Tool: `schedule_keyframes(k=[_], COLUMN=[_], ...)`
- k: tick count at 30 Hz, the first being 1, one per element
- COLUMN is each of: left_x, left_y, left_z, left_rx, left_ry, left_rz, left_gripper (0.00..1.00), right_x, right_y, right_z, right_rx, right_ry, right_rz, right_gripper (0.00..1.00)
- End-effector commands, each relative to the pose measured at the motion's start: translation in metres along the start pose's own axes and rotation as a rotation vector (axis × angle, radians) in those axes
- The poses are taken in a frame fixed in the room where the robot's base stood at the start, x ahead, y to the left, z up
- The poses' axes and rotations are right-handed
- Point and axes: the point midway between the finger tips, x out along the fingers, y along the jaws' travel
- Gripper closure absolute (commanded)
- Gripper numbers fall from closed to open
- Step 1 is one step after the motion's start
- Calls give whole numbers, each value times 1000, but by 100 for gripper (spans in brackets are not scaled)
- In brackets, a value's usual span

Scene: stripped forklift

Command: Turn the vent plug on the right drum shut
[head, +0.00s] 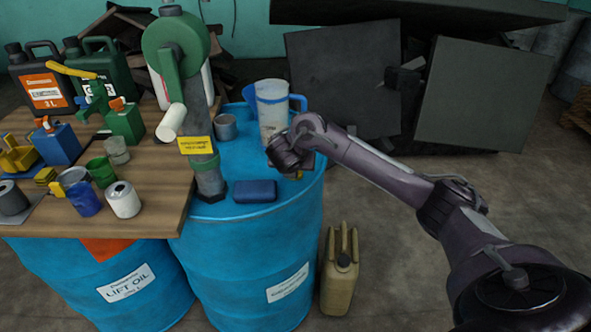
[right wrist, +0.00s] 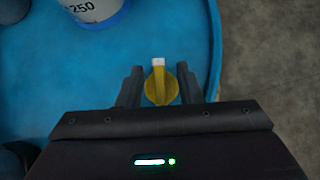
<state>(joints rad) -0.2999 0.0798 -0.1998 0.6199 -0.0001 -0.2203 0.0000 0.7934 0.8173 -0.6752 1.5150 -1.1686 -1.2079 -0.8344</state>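The right drum (head: 250,265) is blue, with a hand pump standing on its lid. The vent plug is yellow with a pale-tipped bar handle; it shows in the right wrist view (right wrist: 160,86) on the blue lid near the rim. In the head view it is mostly hidden by my right gripper (head: 300,168). In the right wrist view my right gripper (right wrist: 160,87) is open, with one dark finger on each side of the plug and a gap to each. The bar points away from the gripper body, between the fingers. My left gripper is not in view.
A measuring jug (head: 272,112), a grey cup (head: 226,127) and a dark blue block (head: 255,190) stand on the lid near the green pump (head: 178,60). A wooden board (head: 150,190) with cans lies left. A jerrycan (head: 340,270) stands on the floor.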

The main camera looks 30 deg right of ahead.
Motion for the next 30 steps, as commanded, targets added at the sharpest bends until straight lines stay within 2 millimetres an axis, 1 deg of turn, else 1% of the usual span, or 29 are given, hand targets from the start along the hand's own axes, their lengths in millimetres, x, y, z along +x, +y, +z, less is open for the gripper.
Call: schedule_keyframes(k=[3, 10, 11, 15, 18, 25, 30], left_x=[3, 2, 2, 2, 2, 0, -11], left_y=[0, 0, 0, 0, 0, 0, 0], left_z=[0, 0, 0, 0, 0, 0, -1], left_rx=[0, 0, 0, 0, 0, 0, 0], left_ry=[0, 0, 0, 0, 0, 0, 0], left_rz=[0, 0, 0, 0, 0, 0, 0], left_gripper=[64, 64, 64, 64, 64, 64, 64], right_x=[5, 5, 5, 5, 5, 5, 3], right_y=[0, 0, 0, 0, 0, 0, 1], right_z=[0, 0, 0, 0, 0, 0, 2], right_rx=[0, 0, 0, 0, 0, 3, 30], right_ry=[-1, -1, -1, -1, 0, 0, 2], right_rz=[0, 1, 1, 1, 0, -3, -30], right_gripper=[67, 67, 70, 88, 100, 100, 100])
